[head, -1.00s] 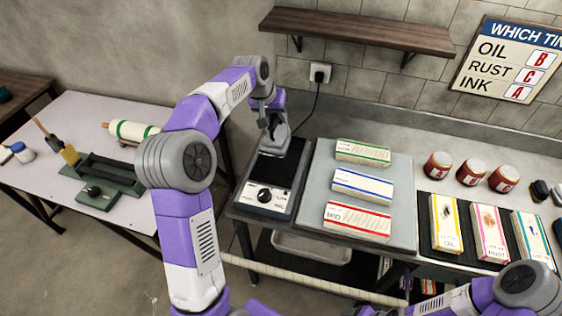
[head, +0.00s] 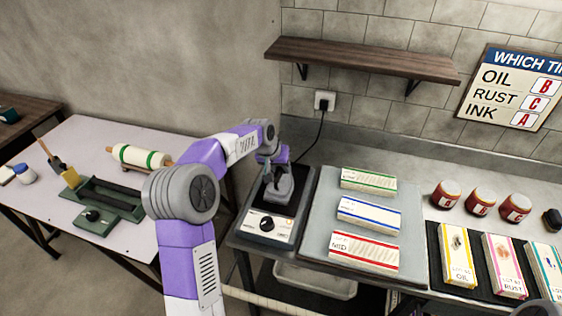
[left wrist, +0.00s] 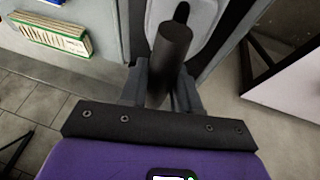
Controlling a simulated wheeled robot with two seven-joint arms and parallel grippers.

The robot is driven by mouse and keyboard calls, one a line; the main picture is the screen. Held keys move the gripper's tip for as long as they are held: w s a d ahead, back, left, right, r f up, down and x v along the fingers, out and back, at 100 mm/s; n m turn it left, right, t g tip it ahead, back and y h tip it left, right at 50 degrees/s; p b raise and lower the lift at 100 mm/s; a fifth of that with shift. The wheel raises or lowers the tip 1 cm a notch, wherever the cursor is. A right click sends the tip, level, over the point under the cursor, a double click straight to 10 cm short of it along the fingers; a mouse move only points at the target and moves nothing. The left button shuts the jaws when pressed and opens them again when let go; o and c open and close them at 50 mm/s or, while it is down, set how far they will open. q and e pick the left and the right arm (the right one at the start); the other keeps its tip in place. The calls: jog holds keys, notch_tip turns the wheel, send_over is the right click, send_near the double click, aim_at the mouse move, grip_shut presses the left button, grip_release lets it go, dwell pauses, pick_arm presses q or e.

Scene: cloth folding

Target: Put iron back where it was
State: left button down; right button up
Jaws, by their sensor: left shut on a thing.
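The grey iron (head: 281,186) is over the dark top of the station with a dial (head: 271,233), at the left end of the workbench. I cannot tell whether its sole touches that top. My left gripper (head: 270,158) is above the iron and shut on its handle. In the left wrist view the black round handle (left wrist: 172,60) stands between my left gripper's fingers (left wrist: 168,88), with a pale grey body behind it.
A grey board (head: 318,228) with green, blue and red labelled blocks lies right of the station. Red jars (head: 481,203) and more blocks are further right. A wooden shelf (head: 360,60) hangs above. A side table (head: 130,225) holds a rolling pin (head: 138,157) and a green tool.

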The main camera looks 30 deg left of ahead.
pick_arm(q)
jog(key=shift+r, duration=0.1)
jog(key=c, duration=0.8)
grip_release()
jog(key=shift+s+r, duration=0.1)
jog(key=shift+r, duration=0.2)
jog(key=d+p+v, duration=0.1)
jog(key=v, duration=1)
jog(key=shift+s+a+p, duration=0.2)
jog(key=shift+a+p, duration=0.2)
jog(key=shift+a, duration=0.1)
jog(key=shift+r, duration=0.15)
